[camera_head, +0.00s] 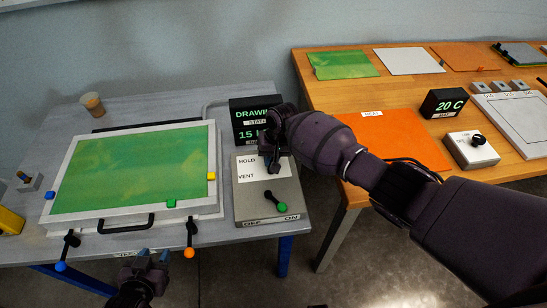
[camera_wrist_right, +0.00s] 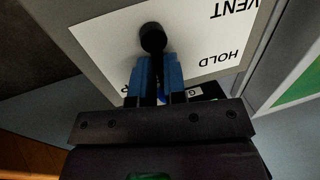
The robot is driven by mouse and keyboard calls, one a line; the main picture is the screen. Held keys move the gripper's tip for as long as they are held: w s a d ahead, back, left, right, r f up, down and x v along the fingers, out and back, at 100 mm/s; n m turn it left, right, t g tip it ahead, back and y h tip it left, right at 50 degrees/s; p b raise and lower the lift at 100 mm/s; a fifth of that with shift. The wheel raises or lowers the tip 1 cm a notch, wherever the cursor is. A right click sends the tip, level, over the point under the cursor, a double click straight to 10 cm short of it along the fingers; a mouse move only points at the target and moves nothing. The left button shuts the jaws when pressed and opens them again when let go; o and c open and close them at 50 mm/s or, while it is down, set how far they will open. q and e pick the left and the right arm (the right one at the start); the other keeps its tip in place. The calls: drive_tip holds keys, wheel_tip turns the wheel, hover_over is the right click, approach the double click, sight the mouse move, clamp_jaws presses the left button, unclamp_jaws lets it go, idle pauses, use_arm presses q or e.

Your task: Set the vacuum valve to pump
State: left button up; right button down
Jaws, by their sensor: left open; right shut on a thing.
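The valve panel is a grey box with a white label plate (camera_head: 250,171) reading HOLD and VENT at its left side. The plate also shows upside down in the right wrist view (camera_wrist_right: 205,50). My right gripper (camera_head: 272,158) is over the upper part of this plate. In the right wrist view its blue fingertips (camera_wrist_right: 156,75) are shut around the dark valve lever, beside a round black end (camera_wrist_right: 152,37). The gripper hides most of the lever and the rest of the lettering. My left gripper (camera_head: 153,257) is open and empty, low in front of the table.
A green-knobbed switch (camera_head: 276,202) with OFF and ON marks sits on the box's front. The framed green bath (camera_head: 135,168) has levers with blue and orange knobs at its front. A dark display (camera_head: 250,118) stands behind the box. A wooden table (camera_head: 322,94) is right.

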drive_tip(key=c, duration=1.2)
unclamp_jaws()
use_arm(q)
drive_tip(key=shift+w+r, duration=0.15)
drive_tip(key=shift+w, duration=0.15)
use_arm(e)
drive_tip(key=shift+o, duration=0.2)
use_arm(q)
drive_tip(key=shift+r, duration=0.1)
use_arm(e)
drive_tip(key=shift+r, duration=0.1)
drive_tip(key=shift+r, duration=0.35)
use_arm(q)
drive_tip(key=shift+s+r+p, duration=0.25)
drive_tip(key=shift+r+p, duration=0.25)
drive_tip(key=shift+p, duration=0.3)
use_arm(e)
wheel_tip(320, 180, up, 10)
drive_tip(key=d, duration=0.2)
use_arm(q)
drive_tip(key=shift+w, duration=0.1)
use_arm(e)
drive_tip(key=shift+w+f, duration=0.1)
drive_tip(key=shift+f, duration=0.05)
